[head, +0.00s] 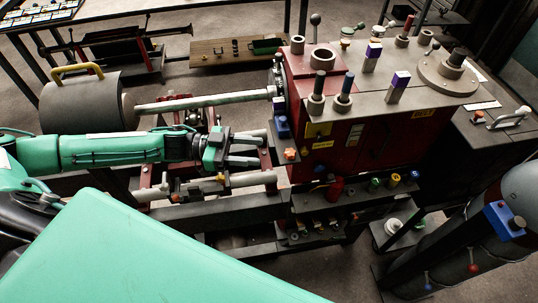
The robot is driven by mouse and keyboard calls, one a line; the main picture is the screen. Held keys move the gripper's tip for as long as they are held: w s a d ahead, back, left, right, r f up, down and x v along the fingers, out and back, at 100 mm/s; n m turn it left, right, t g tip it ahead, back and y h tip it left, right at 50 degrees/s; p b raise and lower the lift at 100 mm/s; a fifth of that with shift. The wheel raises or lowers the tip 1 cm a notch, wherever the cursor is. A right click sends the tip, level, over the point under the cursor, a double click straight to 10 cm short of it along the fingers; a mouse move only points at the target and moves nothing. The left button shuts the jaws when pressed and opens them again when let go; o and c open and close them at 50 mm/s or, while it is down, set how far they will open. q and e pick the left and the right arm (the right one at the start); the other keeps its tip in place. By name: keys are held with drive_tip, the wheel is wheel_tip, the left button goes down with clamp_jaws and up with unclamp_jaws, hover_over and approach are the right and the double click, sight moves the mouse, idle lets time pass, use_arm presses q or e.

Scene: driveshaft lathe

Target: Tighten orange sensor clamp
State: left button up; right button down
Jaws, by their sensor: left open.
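A small orange knob (290,154), which looks like the orange sensor clamp, sits on a dark bracket at the left front edge of the red lathe housing (350,145). My left gripper (263,151) reaches in from the left. Its two grey fingers are apart and point right toward the orange knob, with a small gap before it. Nothing shows between the fingers. I cannot tell the clamp's tightness or the exact height of the fingers relative to it. My right gripper is not in view.
A blue clamp (282,127) sits just above the orange knob. A grey shaft (205,102) runs behind my left gripper into the housing. Red carriage parts and a lower rod (250,179) lie below it. A shelf with coloured knobs (375,186) juts out at the front.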

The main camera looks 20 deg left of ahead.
use_arm(q)
drive_tip(key=shift+v, duration=1.1)
